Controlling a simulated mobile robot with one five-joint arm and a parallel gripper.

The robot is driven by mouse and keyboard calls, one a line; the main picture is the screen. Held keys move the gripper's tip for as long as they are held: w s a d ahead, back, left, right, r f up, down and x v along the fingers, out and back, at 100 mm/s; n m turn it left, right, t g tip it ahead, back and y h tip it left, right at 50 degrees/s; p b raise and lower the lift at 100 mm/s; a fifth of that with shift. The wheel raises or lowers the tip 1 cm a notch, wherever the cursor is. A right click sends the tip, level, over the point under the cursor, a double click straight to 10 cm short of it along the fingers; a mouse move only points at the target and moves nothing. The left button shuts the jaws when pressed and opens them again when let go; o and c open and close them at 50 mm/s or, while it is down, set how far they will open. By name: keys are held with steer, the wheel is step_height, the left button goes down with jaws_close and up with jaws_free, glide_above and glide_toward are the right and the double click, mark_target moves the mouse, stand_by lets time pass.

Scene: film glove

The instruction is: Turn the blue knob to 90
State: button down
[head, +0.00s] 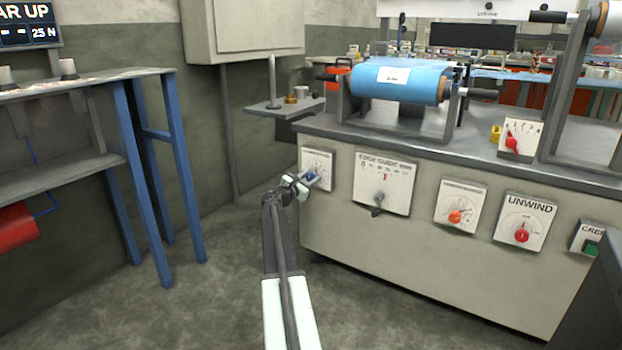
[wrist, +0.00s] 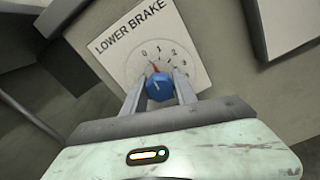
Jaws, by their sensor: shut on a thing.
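The blue knob (wrist: 159,85) sits on a white dial plate (wrist: 115,62) marked "LOWER BRAKE" in the wrist view. The scale shows numbers 0, 1, 2, 3 and so on around it, and a small red mark shows just above the knob, near the 0 and 1 side. My gripper (wrist: 158,88) is shut on the knob, one finger on each side. In the head view my gripper (head: 305,181) reaches the leftmost plate (head: 318,161) on the machine's front, and the blue knob (head: 310,174) is partly hidden by it.
To the right on the machine front are the edge guide plate (head: 384,182) with a dark knob, an orange knob (head: 455,216) and a red UNWIND knob (head: 522,234). A blue-legged bench (head: 145,170) stands at left. The floor (head: 190,300) between is clear.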

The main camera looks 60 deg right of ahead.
steer(key=m, duration=0.4)
steer(key=shift+a, duration=0.1)
steer(key=m, duration=0.4)
steer(key=shift+s+m, duration=0.1)
steer(key=shift+m, duration=0.3)
steer(key=m, duration=0.4)
steer(key=shift+m, duration=2.1)
steer(key=c, duration=1)
jaws_free()
